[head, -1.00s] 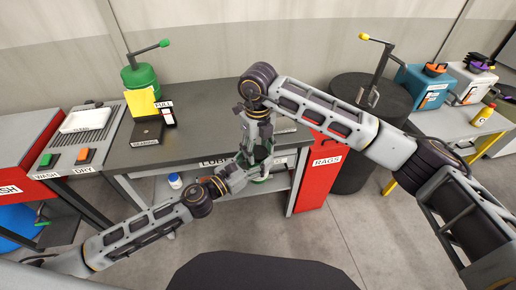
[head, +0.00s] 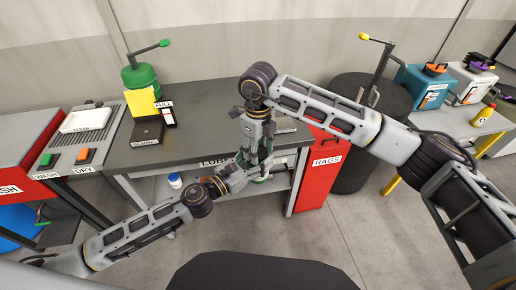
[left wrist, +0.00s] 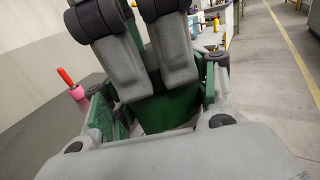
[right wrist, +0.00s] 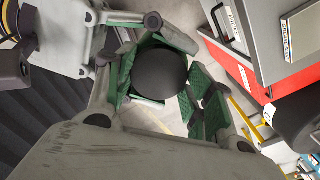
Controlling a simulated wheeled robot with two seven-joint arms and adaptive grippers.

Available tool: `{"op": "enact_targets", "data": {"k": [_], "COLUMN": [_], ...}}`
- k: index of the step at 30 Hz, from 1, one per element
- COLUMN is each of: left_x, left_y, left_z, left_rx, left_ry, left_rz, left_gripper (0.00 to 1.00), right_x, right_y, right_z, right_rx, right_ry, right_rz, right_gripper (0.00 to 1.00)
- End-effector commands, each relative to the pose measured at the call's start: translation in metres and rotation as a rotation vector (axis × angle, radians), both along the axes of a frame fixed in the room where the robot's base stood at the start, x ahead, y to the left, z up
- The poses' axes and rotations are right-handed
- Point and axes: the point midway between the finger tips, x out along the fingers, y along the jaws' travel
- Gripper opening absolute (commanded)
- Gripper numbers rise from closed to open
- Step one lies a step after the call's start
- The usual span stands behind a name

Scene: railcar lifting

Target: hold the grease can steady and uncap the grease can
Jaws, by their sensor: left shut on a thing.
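The green grease can (left wrist: 168,110) is held in my left gripper (left wrist: 160,112), which is shut on its body. In the head view, my left gripper (head: 238,172) is in front of the table's edge, and the can is mostly hidden by the grippers. The round black cap (right wrist: 160,73) shows from above in the right wrist view. My right gripper (right wrist: 162,88) comes down from above, its green-padded fingers on either side of the cap. A gap shows between the cap and the right-hand pad. It also shows in the head view (head: 258,158).
The red rags bin (head: 313,180) and a black drum (head: 350,165) stand to the right. A white bottle (head: 175,181) is on the lower shelf.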

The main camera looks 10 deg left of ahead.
Motion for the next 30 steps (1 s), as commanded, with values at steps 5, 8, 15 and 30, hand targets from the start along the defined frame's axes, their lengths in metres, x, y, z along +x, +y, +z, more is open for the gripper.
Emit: {"op": "enact_targets", "data": {"k": [5,8,15,30], "left_x": [0.000,0.000,0.000,0.000], "left_y": [0.000,0.000,0.000,0.000], "left_z": [0.001,0.001,0.001,0.001], "left_rx": [-0.001,-0.001,-0.001,-0.001], "left_ry": [-0.001,-0.001,-0.002,-0.002], "left_rz": [0.000,0.000,0.000,0.000], "left_gripper": [0.00,0.00,0.00,0.00], "right_x": [0.000,0.000,0.000,0.000], "right_y": [0.000,0.000,0.000,0.001], "right_z": [0.000,0.000,0.002,0.041], "right_rx": [0.000,0.000,0.001,0.001], "right_ry": [0.000,0.000,-0.001,0.000], "right_rz": [-0.001,-0.001,0.000,0.001], "right_gripper": [0.72,0.72,0.72,0.72]}}
